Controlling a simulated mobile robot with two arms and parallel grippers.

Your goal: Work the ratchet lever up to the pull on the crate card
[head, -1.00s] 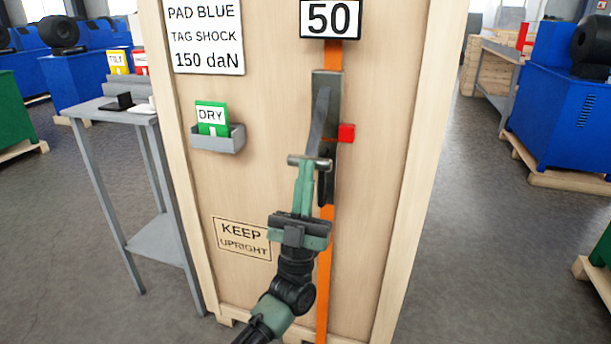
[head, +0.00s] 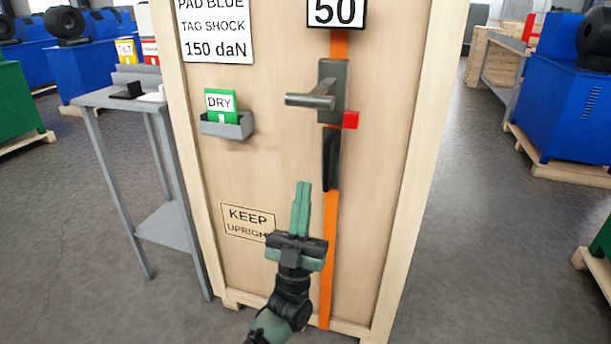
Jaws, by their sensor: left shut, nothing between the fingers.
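The ratchet (head: 334,78) is a grey body on the orange strap (head: 325,245) down the crate's front. Its lever (head: 311,98) sticks out from the body with a round crossbar end toward the left. The display above the ratchet reads 50 (head: 335,11). The crate card (head: 215,32) reads PAD BLUE, TAG SHOCK, 150 daN. My left gripper (head: 301,186) is below the lever, apart from it, fingers together and empty. My right gripper is out of view.
A grey holder (head: 228,126) on the crate carries a green DRY tag (head: 221,103). A KEEP UPRIGHT label (head: 246,221) is lower down. A grey side table (head: 120,98) stands left of the crate, with yellow and red tags at its back.

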